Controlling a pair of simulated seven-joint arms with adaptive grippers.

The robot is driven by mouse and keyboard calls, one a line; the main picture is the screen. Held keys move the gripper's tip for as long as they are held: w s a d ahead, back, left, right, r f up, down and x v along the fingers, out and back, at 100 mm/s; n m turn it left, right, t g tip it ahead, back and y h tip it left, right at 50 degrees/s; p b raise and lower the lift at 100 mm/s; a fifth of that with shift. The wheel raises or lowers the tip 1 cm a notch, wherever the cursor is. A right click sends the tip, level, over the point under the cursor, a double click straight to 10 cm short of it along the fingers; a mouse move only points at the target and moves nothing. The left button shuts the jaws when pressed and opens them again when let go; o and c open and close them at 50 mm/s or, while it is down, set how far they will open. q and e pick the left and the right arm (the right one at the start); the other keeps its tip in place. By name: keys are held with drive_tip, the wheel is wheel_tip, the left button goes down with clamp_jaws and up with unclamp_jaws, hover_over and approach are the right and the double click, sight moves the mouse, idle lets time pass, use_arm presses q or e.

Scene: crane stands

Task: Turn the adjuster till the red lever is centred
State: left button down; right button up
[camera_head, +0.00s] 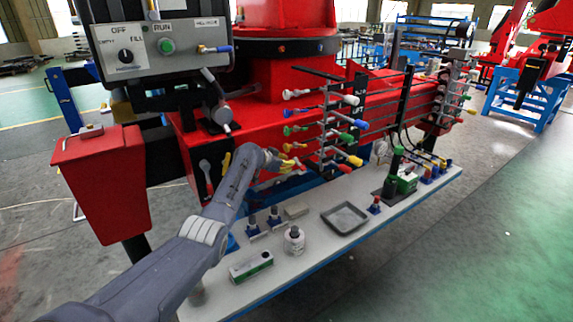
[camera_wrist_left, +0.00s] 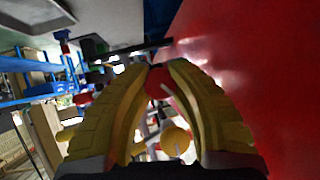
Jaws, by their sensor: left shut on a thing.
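My left gripper (camera_head: 288,166) reaches the lower left of the lever rack (camera_head: 325,125) in the head view. In the left wrist view its yellow fingers (camera_wrist_left: 157,72) close around a small red piece (camera_wrist_left: 156,84) at their tips. I cannot tell whether this piece is the adjuster or a lever's end. A yellow ball (camera_wrist_left: 175,140) shows between the fingers, nearer the camera. My right gripper is not in view.
A bench (camera_head: 310,262) runs below the rack and bears a grey tray (camera_head: 344,218), a white jar (camera_head: 294,240), a green-and-white box (camera_head: 251,266) and small fittings. A control box (camera_head: 160,45) and a red bin (camera_head: 100,180) stand left. A red wall (camera_wrist_left: 250,75) is close beside the fingers.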

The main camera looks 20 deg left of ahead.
use_arm(q)
drive_tip(key=c, duration=1)
unclamp_jaws()
drive_tip(key=shift+c, duration=0.2)
drive_tip(key=v, duration=1.2)
